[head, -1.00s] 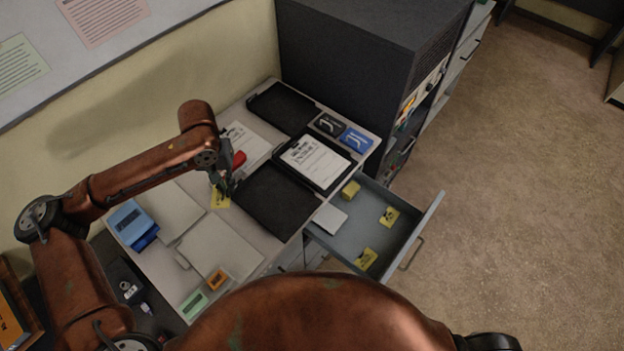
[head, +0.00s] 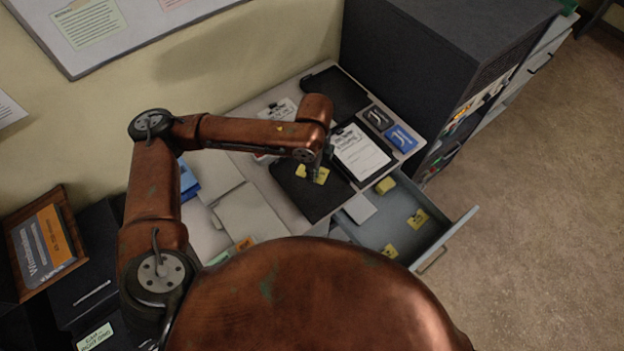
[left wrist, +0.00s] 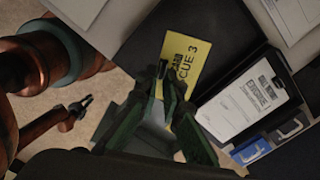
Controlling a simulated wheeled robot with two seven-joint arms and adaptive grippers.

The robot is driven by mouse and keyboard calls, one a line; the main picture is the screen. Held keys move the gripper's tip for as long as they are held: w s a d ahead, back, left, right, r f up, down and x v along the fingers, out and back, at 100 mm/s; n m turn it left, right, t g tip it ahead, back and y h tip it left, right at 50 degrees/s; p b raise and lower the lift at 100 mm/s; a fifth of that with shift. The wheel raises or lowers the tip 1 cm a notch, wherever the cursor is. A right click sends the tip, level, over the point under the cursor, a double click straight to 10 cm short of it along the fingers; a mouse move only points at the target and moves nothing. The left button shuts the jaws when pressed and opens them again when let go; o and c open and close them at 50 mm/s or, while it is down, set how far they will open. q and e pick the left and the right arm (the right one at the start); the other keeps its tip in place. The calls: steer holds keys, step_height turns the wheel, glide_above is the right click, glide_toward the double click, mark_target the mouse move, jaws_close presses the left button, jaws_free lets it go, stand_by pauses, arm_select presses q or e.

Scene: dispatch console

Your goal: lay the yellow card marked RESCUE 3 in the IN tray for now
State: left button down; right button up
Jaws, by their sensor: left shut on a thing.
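The yellow card marked RESCUE 3 (left wrist: 190,62) shows its lettering in the left wrist view, partly covered by the fingers. It also shows in the head view (head: 322,176). My left gripper (head: 314,172) is shut on the card. It holds the card over the near black tray (head: 312,204), which is dark and flat behind the card in the left wrist view (left wrist: 228,40). I cannot tell whether the card touches the tray, and I can read no IN label. My right gripper (left wrist: 84,104) is small at the left of the left wrist view; its opening is unclear.
A clipboard with a white sheet (head: 360,153) lies beside the near tray. Another black tray (head: 336,92) is at the back. An open drawer (head: 385,228) holds yellow cards. A dark cabinet (head: 440,60) stands behind. Blue and dark items (head: 401,139) lie at the desk's right.

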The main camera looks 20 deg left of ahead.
arm_select(q)
steer(key=s+d+r+m+p, duration=0.1)
steer(key=s+d+m+p, duration=0.65)
steer(key=m, duration=1.55)
steer(key=b, duration=0.1)
glide_above(317, 192)
steer(key=shift+m, duration=0.3)
steer(key=f, duration=0.8)
steer(key=shift+s+d+f, duration=0.15)
steer(key=shift+s+d, duration=0.1)
steer(key=shift+s, duration=0.1)
steer(key=shift+w+a+f, duration=0.1)
steer(key=shift+w+f, duration=0.05)
steer(key=shift+f, duration=0.05)
steer(key=f, duration=0.2)
steer(key=f+p, duration=0.1)
steer(key=shift+w+a+f, duration=0.2)
steer(key=shift+w+f, duration=0.1)
steer(key=shift+f, duration=0.2)
